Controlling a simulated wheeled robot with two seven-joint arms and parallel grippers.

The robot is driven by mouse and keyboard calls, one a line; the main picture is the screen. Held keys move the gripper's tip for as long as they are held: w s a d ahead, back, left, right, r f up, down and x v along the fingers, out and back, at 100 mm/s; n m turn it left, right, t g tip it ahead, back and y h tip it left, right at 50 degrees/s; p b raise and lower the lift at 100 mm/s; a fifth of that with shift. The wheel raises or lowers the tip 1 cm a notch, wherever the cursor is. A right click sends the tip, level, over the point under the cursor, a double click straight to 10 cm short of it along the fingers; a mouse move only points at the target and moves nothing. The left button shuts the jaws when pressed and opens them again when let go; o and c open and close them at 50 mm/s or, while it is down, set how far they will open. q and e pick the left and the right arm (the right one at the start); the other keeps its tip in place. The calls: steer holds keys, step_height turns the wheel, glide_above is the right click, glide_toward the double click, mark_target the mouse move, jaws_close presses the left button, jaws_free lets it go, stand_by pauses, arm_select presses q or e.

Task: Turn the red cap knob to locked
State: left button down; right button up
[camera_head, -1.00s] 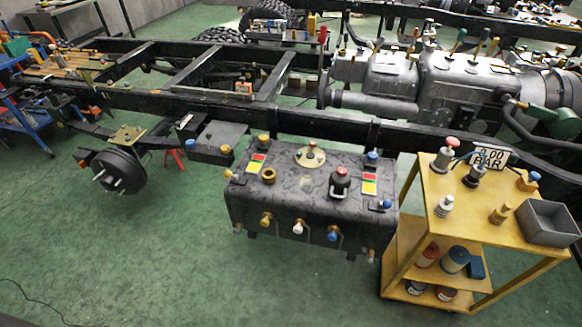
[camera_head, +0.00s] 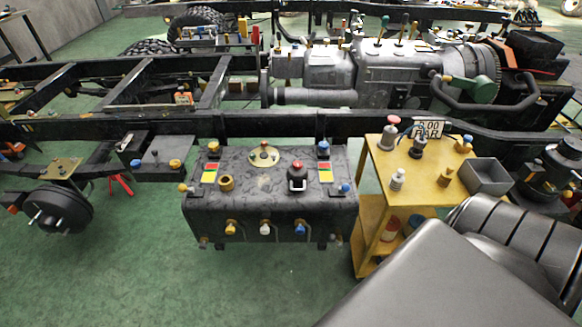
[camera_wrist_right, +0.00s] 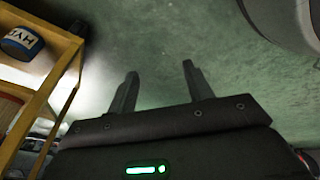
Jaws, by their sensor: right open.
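A red cap knob (camera_head: 297,167) with a dark body and a pale loop at its front stands on top of the black tank (camera_head: 235,200), right of the middle. Another red-topped knob (camera_head: 393,121) stands on the yellow cart. My right gripper (camera_wrist_right: 158,70) is open and empty in the right wrist view, with green floor beyond its fingers. My right arm fills the lower right of the head view; its gripper does not show there. My left gripper is in no view.
The yellow cart (camera_head: 376,160) stands right of the tank, with a grey bin (camera_head: 487,177) and several fittings on top. Other knobs and a brass ring (camera_head: 226,183) crowd the tank top. A black chassis rail (camera_head: 270,125) runs behind. Floor in front of the tank is clear.

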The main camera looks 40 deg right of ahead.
steer(key=w+d+r+m+t+h+b, duration=0.1)
steer(key=w+d+r+t, duration=0.1)
steer(key=w+r, duration=0.5)
steer(key=w+d+r+t+h+b, duration=0.1)
steer(key=w+r+t, duration=0.25)
steer(key=w, duration=0.65)
steer(key=m+t+h+b, duration=0.2)
steer(key=m+t+h, duration=0.2)
steer(key=m+t, duration=0.25)
glide_toward(298, 168)
steer(key=shift+n, duration=0.35)
steer(key=x, duration=1.1)
steer(key=shift+w+d, duration=0.25)
steer(key=shift+w, duration=0.05)
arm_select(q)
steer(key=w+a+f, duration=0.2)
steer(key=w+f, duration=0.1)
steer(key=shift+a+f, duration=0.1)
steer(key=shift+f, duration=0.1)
arm_select(e)
steer(key=c, duration=1)
steer(key=shift+o, duration=0.2)
